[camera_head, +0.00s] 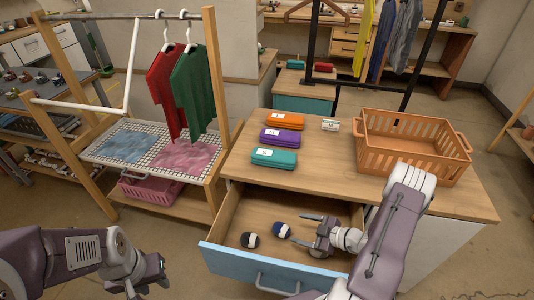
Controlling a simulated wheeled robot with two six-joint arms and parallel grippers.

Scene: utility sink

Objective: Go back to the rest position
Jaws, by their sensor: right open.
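My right gripper (308,234) is inside the open drawer (325,208) of the wooden cabinet, with its fingers apart. A dark blue and white rolled item (281,231) lies on the drawer floor just left of its fingertips. A black and white rolled item (250,240) lies further left in the drawer. My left gripper (150,278) hangs at the lower left, outside the drawer and away from objects; its jaw opening is hard to make out.
Folded orange (285,121), purple (283,137) and teal (274,158) cloths lie on the cabinet top beside an orange basket (412,165). A wooden rack with red (165,88) and green (190,95) shirts stands left. The blue drawer front (270,268) juts forward.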

